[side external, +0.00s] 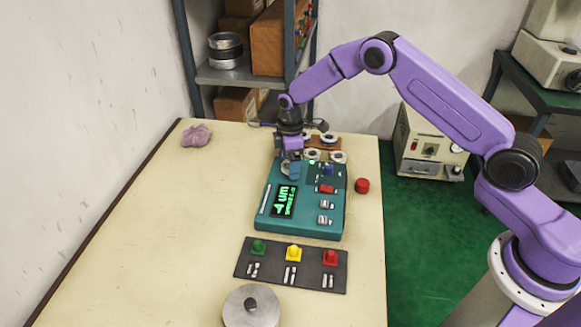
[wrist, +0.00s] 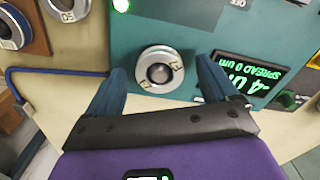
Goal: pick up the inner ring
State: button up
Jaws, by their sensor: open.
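A silver ring (wrist: 148,84) with dark lettering sits around a dark round post on the teal gauge box (wrist: 190,28). It also shows at the upper left of the gauge box in the side view (side external: 286,169). The lettering does not clearly tell me whether this is the inner ring. My gripper (wrist: 160,66) has its two blue fingers apart, one to each side of this ring, with nothing held. In the side view my gripper (side external: 293,170) hangs over the upper left of the gauge box and partly hides the ring. I cannot tell how high the fingertips are.
More silver rings (side external: 338,157) sit on a brown holder (side external: 325,144) behind the gauge box. A red round part (side external: 362,186) stands to its right. A dark button panel (side external: 291,265) and a metal disc (side external: 251,307) lie in front. The table's left side is mostly clear.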

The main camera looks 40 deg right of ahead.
jog(key=shift+c, duration=0.4)
jog(key=c, duration=1.3)
